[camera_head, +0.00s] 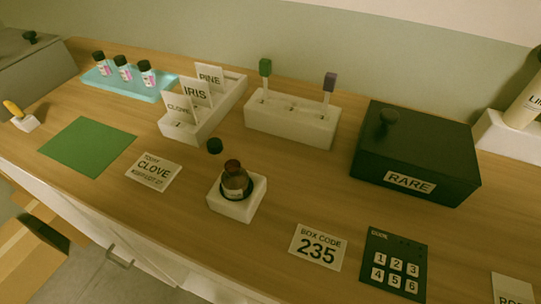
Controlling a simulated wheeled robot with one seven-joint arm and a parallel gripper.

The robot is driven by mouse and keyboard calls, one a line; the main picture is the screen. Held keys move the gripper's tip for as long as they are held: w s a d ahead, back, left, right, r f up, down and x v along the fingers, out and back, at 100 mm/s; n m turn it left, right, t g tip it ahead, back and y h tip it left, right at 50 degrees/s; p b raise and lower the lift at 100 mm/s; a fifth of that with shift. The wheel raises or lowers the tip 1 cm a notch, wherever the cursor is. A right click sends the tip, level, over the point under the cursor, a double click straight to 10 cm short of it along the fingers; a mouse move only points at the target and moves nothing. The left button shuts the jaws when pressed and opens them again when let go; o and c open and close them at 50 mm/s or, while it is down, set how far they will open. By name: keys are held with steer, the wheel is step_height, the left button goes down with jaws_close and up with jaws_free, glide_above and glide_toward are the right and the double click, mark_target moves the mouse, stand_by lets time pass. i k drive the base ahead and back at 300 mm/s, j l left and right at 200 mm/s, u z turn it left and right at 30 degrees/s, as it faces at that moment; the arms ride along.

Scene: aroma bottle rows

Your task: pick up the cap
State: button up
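A small black cap (214,145) sits on the wooden counter near the middle of the picture. It is just behind and left of a white holder (238,208). A brown bottle (235,178) stands upright in the holder, with no black cap on it and a reddish-brown neck at its top. The cap and the holder look apart. My gripper is not in view.
A white card box (197,125) stands behind the cap, a "CLOVE" card (154,171) lies to its left, and a white stand (290,127) is behind right. A black "RARE" box (415,155) and keypad (394,264) are right. A green mat (88,146) lies left.

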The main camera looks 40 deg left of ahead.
mark_target(215, 147)
steer(key=u, duration=1.3)
